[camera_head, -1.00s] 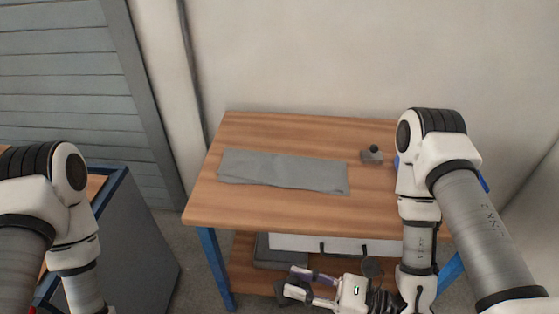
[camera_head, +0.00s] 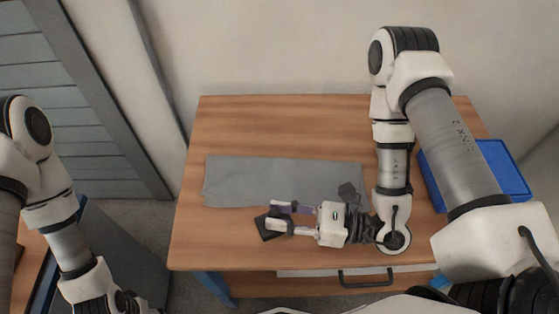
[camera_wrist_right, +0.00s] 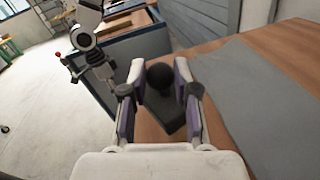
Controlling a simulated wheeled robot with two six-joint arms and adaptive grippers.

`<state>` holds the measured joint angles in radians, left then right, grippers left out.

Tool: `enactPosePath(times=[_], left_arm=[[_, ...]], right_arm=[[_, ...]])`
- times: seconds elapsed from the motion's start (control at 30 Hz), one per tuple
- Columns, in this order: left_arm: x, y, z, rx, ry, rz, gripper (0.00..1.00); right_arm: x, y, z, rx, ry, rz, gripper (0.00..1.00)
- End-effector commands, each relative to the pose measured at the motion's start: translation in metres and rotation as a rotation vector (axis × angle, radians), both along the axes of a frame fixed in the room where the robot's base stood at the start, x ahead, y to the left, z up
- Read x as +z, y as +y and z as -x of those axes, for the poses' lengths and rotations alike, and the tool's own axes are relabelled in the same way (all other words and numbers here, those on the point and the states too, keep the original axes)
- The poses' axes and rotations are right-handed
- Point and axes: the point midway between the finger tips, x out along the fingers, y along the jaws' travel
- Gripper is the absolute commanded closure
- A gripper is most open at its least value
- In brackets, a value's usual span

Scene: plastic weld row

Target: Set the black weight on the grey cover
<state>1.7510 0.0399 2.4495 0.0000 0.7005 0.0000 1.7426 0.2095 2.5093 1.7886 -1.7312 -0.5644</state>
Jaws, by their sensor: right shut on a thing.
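The black weight (camera_head: 268,231) is a dark square block; the right wrist view shows its round black knob (camera_wrist_right: 159,79) on top. My right gripper (camera_head: 273,216) is shut on the weight at its knob. It holds the weight over the wooden table near the front edge, just in front of the grey cover. The grey cover (camera_head: 235,180) lies flat across the table; my right wrist hides part of its front right. In the right wrist view the cover (camera_wrist_right: 268,90) is to the right of the weight.
The wooden table (camera_head: 290,125) has free room behind the cover. A blue tray (camera_head: 497,165) is at the right, partly behind my right arm. A drawer handle (camera_head: 366,278) is below the front edge. A second bench (camera_wrist_right: 145,50) shows in the wrist view.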

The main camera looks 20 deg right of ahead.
Motion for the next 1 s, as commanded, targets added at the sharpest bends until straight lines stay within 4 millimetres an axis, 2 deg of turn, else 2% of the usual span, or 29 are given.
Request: enactPosePath(times=[0.03, 0.2, 0.23, 0.3, 0.5, 0.57, 0.73, 0.9, 1.0], left_arm=[[-0.019, 0.000, 0.001, 0.000, 0.003, 0.000, 0.45], [-0.058, 0.000, 0.002, 0.000, 0.003, 0.000, 0.45], [-0.043, 0.000, 0.002, 0.000, 0.004, 0.000, 0.45], [-0.032, 0.000, 0.001, 0.000, 0.002, 0.000, 0.45], [-0.022, 0.000, 0.001, 0.000, 0.002, 0.000, 0.45], [-0.021, 0.000, 0.001, 0.000, 0.002, 0.000, 0.45], [-0.018, 0.000, 0.001, 0.000, 0.002, 0.000, 0.45], [-0.014, 0.000, 0.001, 0.000, 0.002, 0.000, 0.45], [-0.014, 0.000, 0.001, 0.000, 0.002, 0.000, 0.45]], right_arm=[[-0.009, -0.005, -0.010, -0.006, -0.010, -0.002, 1.00], [-0.015, -0.019, -0.042, -0.008, -0.012, -0.004, 1.00], [-0.004, -0.022, -0.049, -0.006, -0.010, -0.002, 1.00], [-0.003, -0.030, -0.066, -0.005, -0.008, 0.000, 1.00], [-0.009, -0.050, -0.112, -0.003, -0.006, 0.000, 1.00], [-0.012, -0.053, -0.121, -0.002, -0.004, 0.000, 1.00], [-0.017, -0.061, -0.137, -0.001, -0.001, 0.000, 1.00], [-0.047, -0.060, -0.135, 0.000, 0.002, -0.001, 1.00], [-0.050, -0.060, -0.135, -0.001, -0.001, -0.003, 1.00]])
